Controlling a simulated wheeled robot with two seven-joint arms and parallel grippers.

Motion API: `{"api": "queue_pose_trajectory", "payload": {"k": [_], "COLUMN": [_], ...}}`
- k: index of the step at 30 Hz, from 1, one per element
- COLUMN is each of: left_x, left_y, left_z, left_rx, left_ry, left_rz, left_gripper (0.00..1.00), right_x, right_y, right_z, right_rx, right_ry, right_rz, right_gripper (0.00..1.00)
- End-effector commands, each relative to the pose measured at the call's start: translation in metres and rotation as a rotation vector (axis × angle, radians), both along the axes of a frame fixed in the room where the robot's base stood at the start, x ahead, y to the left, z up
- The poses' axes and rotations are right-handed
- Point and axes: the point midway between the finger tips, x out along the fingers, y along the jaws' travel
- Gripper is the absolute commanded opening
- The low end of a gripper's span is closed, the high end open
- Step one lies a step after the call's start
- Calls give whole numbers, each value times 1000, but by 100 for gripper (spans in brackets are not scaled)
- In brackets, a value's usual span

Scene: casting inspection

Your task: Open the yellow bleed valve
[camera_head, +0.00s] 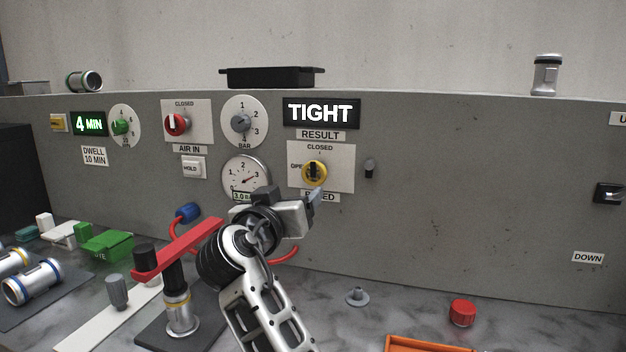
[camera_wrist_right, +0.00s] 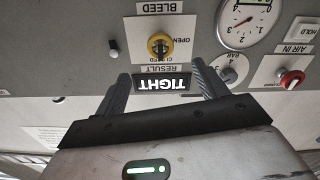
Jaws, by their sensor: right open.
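The yellow bleed valve (camera_head: 314,172) is a round knob with a dark bar, on a white plate on the grey panel. The plate reads CLOSED above it and OPEN to its left. The bar looks upright, toward CLOSED. My right gripper (camera_head: 313,199) is in front of the panel, just below the valve in the head view, and partly covers the BLEED label. In the upside-down right wrist view, the valve (camera_wrist_right: 159,46) lies beyond the spread, empty fingers of the right gripper (camera_wrist_right: 162,80). No contact shows. My left gripper is out of view.
A TIGHT display (camera_head: 321,112) is above the valve. A pressure gauge (camera_head: 246,178) and red air-in valve (camera_head: 176,124) are to its left. A red clamp arm (camera_head: 180,250) stands left of my right arm.

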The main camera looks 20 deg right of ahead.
Motion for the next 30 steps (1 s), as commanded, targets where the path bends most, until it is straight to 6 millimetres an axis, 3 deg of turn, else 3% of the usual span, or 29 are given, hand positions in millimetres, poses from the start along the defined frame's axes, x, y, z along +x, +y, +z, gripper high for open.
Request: {"api": "queue_pose_trajectory", "payload": {"k": [18, 30], "left_x": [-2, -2], "left_y": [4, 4], "left_z": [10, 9], "left_rx": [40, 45], "left_ry": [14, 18], "left_rz": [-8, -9], "left_gripper": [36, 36], "right_x": [103, 118], "right_y": [-70, -80], "right_z": [2, 1], "right_rx": [0, 2], "right_ry": [1, 0], "right_rz": [-1, 1], "right_gripper": [72, 72]}}
